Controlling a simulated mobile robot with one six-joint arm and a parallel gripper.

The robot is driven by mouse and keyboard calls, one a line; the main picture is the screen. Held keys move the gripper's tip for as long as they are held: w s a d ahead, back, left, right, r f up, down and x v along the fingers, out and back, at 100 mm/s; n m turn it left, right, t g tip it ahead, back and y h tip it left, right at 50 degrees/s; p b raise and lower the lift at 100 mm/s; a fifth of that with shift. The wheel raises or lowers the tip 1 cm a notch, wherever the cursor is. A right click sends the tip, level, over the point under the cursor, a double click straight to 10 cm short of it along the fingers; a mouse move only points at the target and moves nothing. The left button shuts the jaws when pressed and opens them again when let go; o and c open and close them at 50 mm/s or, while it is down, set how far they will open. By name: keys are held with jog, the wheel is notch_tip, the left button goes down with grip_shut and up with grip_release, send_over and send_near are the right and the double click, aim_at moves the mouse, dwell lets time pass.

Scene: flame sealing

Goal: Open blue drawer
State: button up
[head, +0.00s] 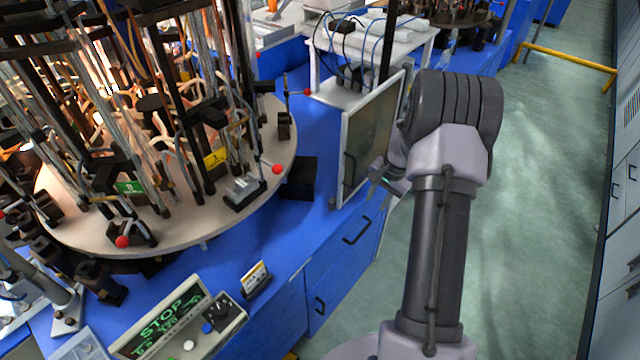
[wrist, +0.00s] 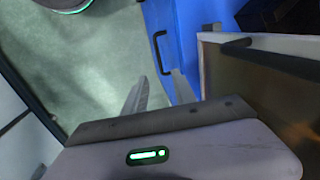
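The blue drawer (head: 338,254) is in the front of the blue workbench and looks flush with it. Its black bar handle (head: 357,230) is at the upper right of the drawer front in the head view. A black handle on a blue face (wrist: 161,52) also shows in the wrist view, just beyond the fingertips. My gripper (head: 383,184) is beside the framed panel, above and to the right of the handle, apart from it in the head view. In the wrist view the two fingers of my gripper (wrist: 160,86) stand apart with nothing between them.
A framed panel with a dark handle (head: 368,138) stands on the bench close to my gripper; it fills the right of the wrist view. A lower blue door (head: 322,290) has its own handle. A round machine (head: 190,235) is at left. The green floor (head: 540,170) is clear.

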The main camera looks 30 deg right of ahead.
aim_at(361, 233)
jog(key=w+f+b, duration=0.1)
jog(key=f, duration=0.5)
jog(key=a+f+b, duration=0.1)
jog(key=f+b, duration=0.1)
jog(key=f, duration=0.4)
jog(key=w+f+b, duration=0.1)
jog(key=f+b, duration=0.1)
jog(key=f, duration=0.4)
jog(key=shift+w+a+f, duration=0.1)
jog(key=shift+w+a, duration=0.05)
jog(key=shift+w, duration=0.15)
grip_shut()
dwell(0.3)
